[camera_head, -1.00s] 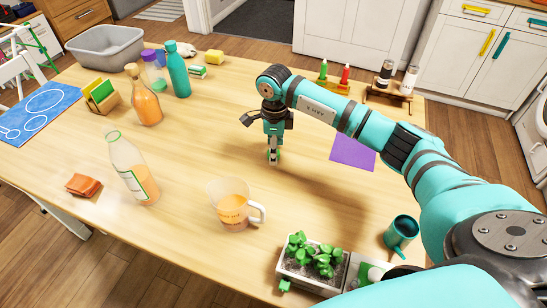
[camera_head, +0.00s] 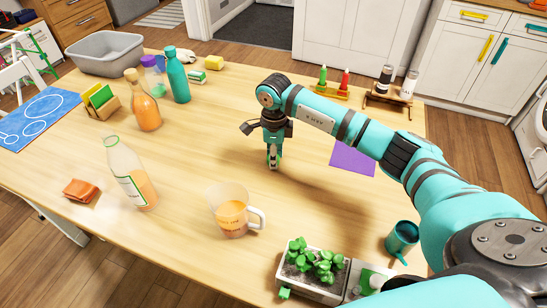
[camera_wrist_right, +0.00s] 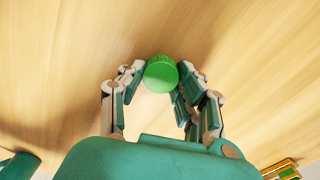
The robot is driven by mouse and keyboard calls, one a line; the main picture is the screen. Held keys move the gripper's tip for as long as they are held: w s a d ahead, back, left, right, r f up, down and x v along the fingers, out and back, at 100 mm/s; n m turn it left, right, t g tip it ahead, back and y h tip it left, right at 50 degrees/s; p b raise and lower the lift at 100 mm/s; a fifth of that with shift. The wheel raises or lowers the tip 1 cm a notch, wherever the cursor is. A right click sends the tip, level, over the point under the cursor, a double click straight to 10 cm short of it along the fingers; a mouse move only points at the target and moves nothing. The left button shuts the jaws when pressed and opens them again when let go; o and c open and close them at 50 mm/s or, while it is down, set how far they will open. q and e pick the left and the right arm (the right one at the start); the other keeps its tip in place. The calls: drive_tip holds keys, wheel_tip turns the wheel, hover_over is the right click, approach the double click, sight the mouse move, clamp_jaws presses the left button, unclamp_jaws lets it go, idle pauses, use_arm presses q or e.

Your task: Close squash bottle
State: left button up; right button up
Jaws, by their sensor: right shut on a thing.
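A clear squash bottle (camera_head: 131,174) with a green-edged label and orange liquid in its lower part stands on the table at the left. Its mouth looks uncapped. My right gripper (camera_head: 273,163) points down over the middle of the table, well to the right of the bottle. In the right wrist view, its fingers are shut on a round green cap (camera_wrist_right: 161,74), held between the fingertips. The cap is mostly hidden by the fingers in the head view. My left gripper is not in view.
A measuring jug (camera_head: 231,212) with orange liquid stands between bottle and planter (camera_head: 312,275). An orange bottle (camera_head: 143,104) and teal bottle (camera_head: 178,80) stand behind. Table between gripper and squash bottle is clear.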

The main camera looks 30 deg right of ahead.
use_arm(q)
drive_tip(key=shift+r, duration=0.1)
use_arm(e)
drive_tip(key=shift+r, duration=0.15)
wheel_tip(320, 180, up, 4)
drive_tip(key=p, duration=0.2)
drive_tip(key=shift+p, duration=0.4)
drive_tip(key=s+a+p, duration=0.1)
drive_tip(key=s, duration=0.3)
drive_tip(key=s+a+p, duration=0.2)
drive_tip(key=s, duration=0.3)
drive_tip(key=s+a+p, duration=0.1)
drive_tip(key=s+p, duration=0.1)
drive_tip(key=s, duration=0.3)
drive_tip(key=shift+s+a+r, duration=0.1)
drive_tip(key=shift+a+r, duration=0.05)
drive_tip(key=shift+r, duration=0.2)
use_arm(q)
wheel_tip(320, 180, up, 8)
use_arm(e)
drive_tip(key=shift+s+a, duration=0.2)
drive_tip(key=shift+s, duration=0.4)
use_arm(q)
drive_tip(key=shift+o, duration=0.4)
